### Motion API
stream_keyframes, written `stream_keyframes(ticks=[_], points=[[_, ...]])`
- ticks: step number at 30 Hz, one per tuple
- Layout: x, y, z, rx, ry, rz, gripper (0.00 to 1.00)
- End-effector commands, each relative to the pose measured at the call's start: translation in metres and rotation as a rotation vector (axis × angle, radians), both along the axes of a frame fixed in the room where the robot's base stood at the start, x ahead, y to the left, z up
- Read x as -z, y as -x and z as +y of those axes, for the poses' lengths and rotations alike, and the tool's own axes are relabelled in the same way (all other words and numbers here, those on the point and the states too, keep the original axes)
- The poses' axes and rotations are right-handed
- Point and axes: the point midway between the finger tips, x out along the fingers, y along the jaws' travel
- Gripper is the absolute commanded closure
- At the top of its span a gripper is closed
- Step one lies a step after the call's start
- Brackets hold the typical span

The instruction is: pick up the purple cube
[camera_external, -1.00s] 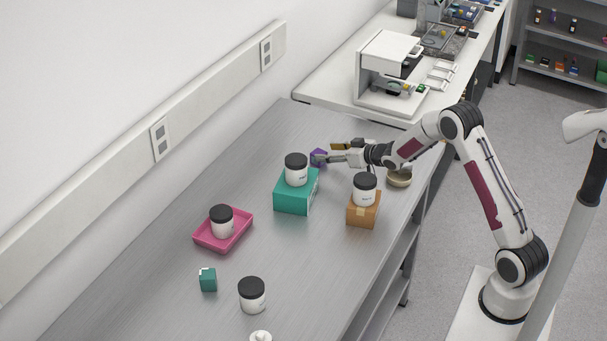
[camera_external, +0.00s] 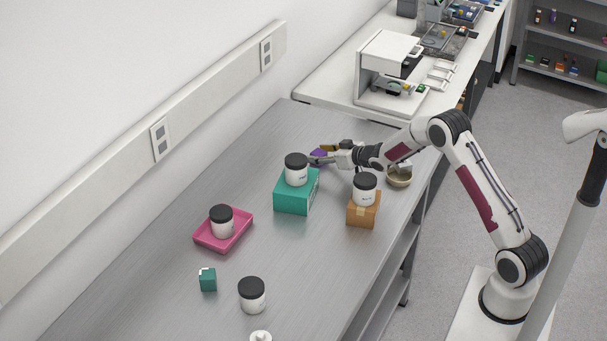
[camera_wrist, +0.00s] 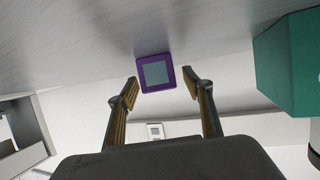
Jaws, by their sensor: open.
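The purple cube (camera_wrist: 155,72) sits on the grey table, with a grey-green square face toward the wrist camera. In the external view the purple cube (camera_external: 318,154) is partly hidden behind my gripper, just beyond the teal box. My gripper (camera_wrist: 161,86) is open, its two fingers spread either side of the cube's near edge in the wrist view, with gaps visible on both sides. In the external view my gripper (camera_external: 319,154) reaches in low from the right at the cube.
A teal box (camera_external: 293,200) bearing a black-lidded jar (camera_external: 296,172) stands close to my gripper. An orange box (camera_external: 362,214) with another jar (camera_external: 364,190) and a beige bowl (camera_external: 399,180) are nearby. A pink tray (camera_external: 238,236) lies farther left.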

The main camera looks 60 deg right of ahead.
Motion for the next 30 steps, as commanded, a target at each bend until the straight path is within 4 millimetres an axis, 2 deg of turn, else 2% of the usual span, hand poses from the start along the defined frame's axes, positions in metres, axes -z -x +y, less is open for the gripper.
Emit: stream_keyframes(ticks=[17,18,23,30], points=[[0.0009,-0.0025,-0.0005,0.000,0.000,0.000,0.49],[0.0009,-0.0025,-0.0005,0.000,0.000,0.000,0.52],[0.0009,-0.0024,-0.0006,0.000,0.000,0.000,0.93],[0.0002,-0.0027,-0.0007,0.000,0.000,-0.001,0.94]])
